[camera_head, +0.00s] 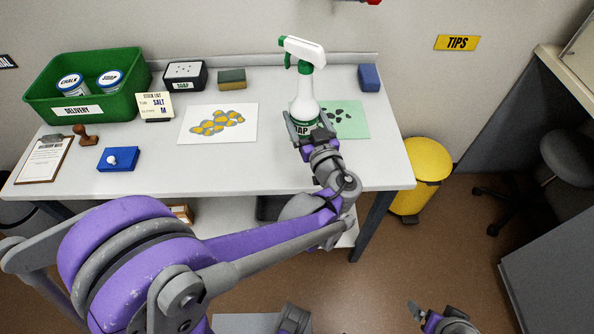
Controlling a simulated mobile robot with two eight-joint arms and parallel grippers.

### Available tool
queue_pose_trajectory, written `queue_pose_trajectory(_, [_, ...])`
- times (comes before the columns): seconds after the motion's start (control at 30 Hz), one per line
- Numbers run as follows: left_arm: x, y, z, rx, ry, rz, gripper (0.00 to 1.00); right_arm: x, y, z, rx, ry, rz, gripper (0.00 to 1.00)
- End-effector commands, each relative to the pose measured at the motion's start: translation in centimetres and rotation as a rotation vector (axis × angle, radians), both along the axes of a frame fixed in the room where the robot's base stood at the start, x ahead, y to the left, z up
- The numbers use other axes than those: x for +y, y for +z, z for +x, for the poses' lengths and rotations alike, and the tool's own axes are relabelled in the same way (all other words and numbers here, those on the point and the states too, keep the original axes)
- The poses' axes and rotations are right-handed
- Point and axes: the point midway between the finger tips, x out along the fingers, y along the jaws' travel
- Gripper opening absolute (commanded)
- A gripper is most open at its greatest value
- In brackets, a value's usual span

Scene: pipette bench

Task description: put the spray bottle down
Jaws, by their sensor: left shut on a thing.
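I cannot tell whether the base touches the table. A pale green sheet with dark spots (355,118) lies just right of and behind the bottle. My right gripper (424,312) is low at the bottom edge, away from the table, and its jaws are too unclear to judge.
A white sheet with yellow blobs (245,135) lies left of the bottle. A sponge (231,79), a black soap box (186,75) and a blue block (369,77) stand behind. A green delivery crate (130,65) is at far left. A yellow bin (428,165) stands right of the table.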

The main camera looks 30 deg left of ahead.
Motion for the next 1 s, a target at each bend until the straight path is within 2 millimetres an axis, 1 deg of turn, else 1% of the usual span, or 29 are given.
queue_pose_trajectory(0.03, [0.4, -0.6, -0.4, 0.002, 0.027, 0.002, 0.0, 0.0, -1.7, -0.1, 0.005, 0.0, 0.0, 1.0])
queue_pose_trajectory(0.1, [0.9, -0.4, -0.8, 0.002, 0.061, 0.001, 0.0, 0.0, -2.7, -0.1, 0.009, 0.0, 0.0, 1.0])
queue_pose_trajectory(0.2, [1.3, 0.0, -1.2, 0.001, 0.092, 0.001, 0.0, 0.0, -3.4, -0.1, 0.011, 0.0, 0.0, 1.0])
queue_pose_trajectory(0.4, [1.5, 0.4, -1.5, -0.001, 0.109, 0.001, 0.0, 0.0, -3.6, -0.1, 0.012, 0.0, 0.0, 1.0])
queue_pose_trajectory(0.6, [1.5, 0.4, -1.4, -0.001, 0.108, 0.001, 0.0, 0.0, -3.5, -0.1, 0.012, 0.0, 0.0, 1.0])
queue_pose_trajectory(0.67, [1.5, -0.1, -1.4, -0.001, 0.107, 0.001, 0.0, 0.0, -3.7, -0.1, 0.012, 0.0, 0.0, 1.0])
queue_pose_trajectory(0.8, [1.5, -2.5, -1.4, -0.001, 0.107, 0.001, 0.0, 0.0, -4.7, 0.0, 0.016, 0.0, 0.0, 1.0])
queue_pose_trajectory(0.9, [1.5, -4.0, -1.4, -0.001, 0.107, 0.001, 0.0, 0.0, -5.3, 0.0, 0.018, 0.0, 0.0, 1.0])
queue_pose_trajectory(1.0, [1.5, -4.7, -1.4, -0.001, 0.107, 0.001, 0.0, 0.0, -5.5, 0.0, 0.018, 0.0, 0.0, 1.0])
